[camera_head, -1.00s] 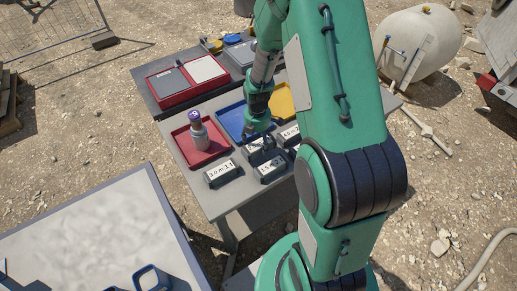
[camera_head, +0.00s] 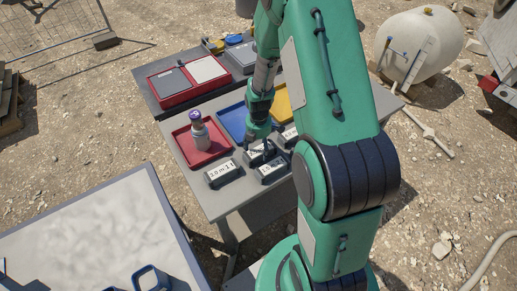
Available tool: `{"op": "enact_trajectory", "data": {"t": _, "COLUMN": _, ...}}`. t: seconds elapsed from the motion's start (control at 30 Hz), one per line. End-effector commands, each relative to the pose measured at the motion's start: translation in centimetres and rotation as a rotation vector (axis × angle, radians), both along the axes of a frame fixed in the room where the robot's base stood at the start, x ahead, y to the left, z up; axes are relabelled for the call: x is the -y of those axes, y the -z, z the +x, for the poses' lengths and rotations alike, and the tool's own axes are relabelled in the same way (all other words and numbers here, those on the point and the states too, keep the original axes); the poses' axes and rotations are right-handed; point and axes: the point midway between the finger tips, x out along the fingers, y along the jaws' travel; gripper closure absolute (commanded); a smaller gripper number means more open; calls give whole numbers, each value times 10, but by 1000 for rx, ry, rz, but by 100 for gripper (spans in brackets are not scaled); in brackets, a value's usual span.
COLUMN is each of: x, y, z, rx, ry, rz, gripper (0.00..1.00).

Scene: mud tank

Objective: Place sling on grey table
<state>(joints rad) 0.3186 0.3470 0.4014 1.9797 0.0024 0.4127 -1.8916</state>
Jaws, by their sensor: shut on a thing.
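The grey table (camera_head: 204,192) stands at the middle of the picture. Several dark, sling-like packs with white labels lie along its front right. One labelled pack (camera_head: 224,173) sits at the left of the group, and another (camera_head: 271,169) sits to its right. My gripper (camera_head: 264,149) points down over the back of this group. It is shut on a dark sling, mostly hidden by the fingers and the packs around it. I cannot tell whether the held sling touches the table.
A red tray (camera_head: 188,155) with an upright bottle (camera_head: 199,129) stands left of my gripper. A blue tray (camera_head: 231,121) and a yellow tray (camera_head: 282,103) lie behind. A red box (camera_head: 166,99) stands further back. A pale, framed surface (camera_head: 100,235) fills the lower left.

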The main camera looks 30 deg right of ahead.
Motion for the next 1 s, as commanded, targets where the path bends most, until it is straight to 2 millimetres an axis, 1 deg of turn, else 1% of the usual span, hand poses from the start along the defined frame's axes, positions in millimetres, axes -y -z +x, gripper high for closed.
{"op": "enact_trajectory", "data": {"t": 0.23, "x": 0, "y": 3, "z": 0, "rx": 0, "ry": 0, "rz": 0, "gripper": 73}}
{"op": "enact_trajectory", "data": {"t": 0.27, "x": 0, "y": 3, "z": 0, "rx": 0, "ry": 0, "rz": 0, "gripper": 29}}
{"op": "enact_trajectory", "data": {"t": 0.3, "x": 0, "y": 2, "z": 0, "rx": 0, "ry": 0, "rz": 0, "gripper": 21}}
{"op": "enact_trajectory", "data": {"t": 0.33, "x": 0, "y": 2, "z": 0, "rx": 0, "ry": 0, "rz": 0, "gripper": 16}}
{"op": "enact_trajectory", "data": {"t": 0.6, "x": 0, "y": 2, "z": 0, "rx": 0, "ry": 0, "rz": 0, "gripper": 16}}
{"op": "enact_trajectory", "data": {"t": 0.77, "x": 0, "y": -1, "z": 0, "rx": 0, "ry": 0, "rz": 0, "gripper": 16}}
{"op": "enact_trajectory", "data": {"t": 0.87, "x": 0, "y": -7, "z": 0, "rx": 1, "ry": 0, "rz": 0, "gripper": 16}}
{"op": "enact_trajectory", "data": {"t": 1.0, "x": 0, "y": -22, "z": 1, "rx": 3, "ry": 0, "rz": -1, "gripper": 16}}
